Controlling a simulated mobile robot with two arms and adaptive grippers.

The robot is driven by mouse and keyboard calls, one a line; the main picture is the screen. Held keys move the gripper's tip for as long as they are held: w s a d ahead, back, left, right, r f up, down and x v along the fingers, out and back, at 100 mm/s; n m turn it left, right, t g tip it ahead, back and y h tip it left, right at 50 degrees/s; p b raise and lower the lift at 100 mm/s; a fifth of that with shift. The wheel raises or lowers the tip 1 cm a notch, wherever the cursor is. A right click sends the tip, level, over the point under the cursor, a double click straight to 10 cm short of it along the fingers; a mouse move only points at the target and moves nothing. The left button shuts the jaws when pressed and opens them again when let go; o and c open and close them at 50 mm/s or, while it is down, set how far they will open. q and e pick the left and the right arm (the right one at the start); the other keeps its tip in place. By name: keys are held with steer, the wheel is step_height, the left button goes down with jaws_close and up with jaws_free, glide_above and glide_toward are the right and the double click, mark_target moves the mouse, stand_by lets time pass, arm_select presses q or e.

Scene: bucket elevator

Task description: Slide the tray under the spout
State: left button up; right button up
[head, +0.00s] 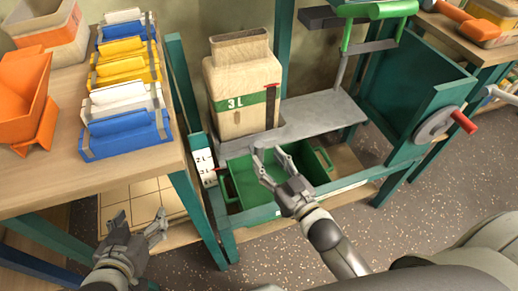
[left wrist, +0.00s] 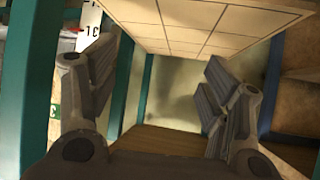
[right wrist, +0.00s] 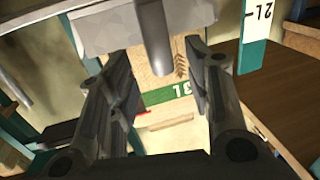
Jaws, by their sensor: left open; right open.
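The green tray (head: 240,181) sits low inside the teal frame, below a grey metal shelf (head: 318,110). A green handle (head: 323,160) shows at its right end. My right gripper (head: 268,153) is open and empty, above the tray and in front of the shelf edge; it hides part of the tray. I cannot tell whether it touches the tray. My left gripper (head: 139,222) is open and empty, low at the left, away from the tray.
A wheel with a red handle (head: 437,124) is at right.

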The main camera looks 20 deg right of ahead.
mark_target(262, 153)
steer(key=x, duration=0.4)
steer(key=shift+b, duration=0.3)
steer(key=shift+x, duration=0.8)
arm_select(q)
steer(key=w+r+t, duration=0.1)
steer(key=w+d+r+t, duration=0.1)
steer(key=r, duration=0.1)
steer(key=w+r, duration=0.1)
steer(key=shift+d+r+t+h, duration=0.15)
steer(key=shift+d+t+h, duration=0.05)
steer(key=shift+t+h, duration=0.2)
arm_select(e)
jaws_close()
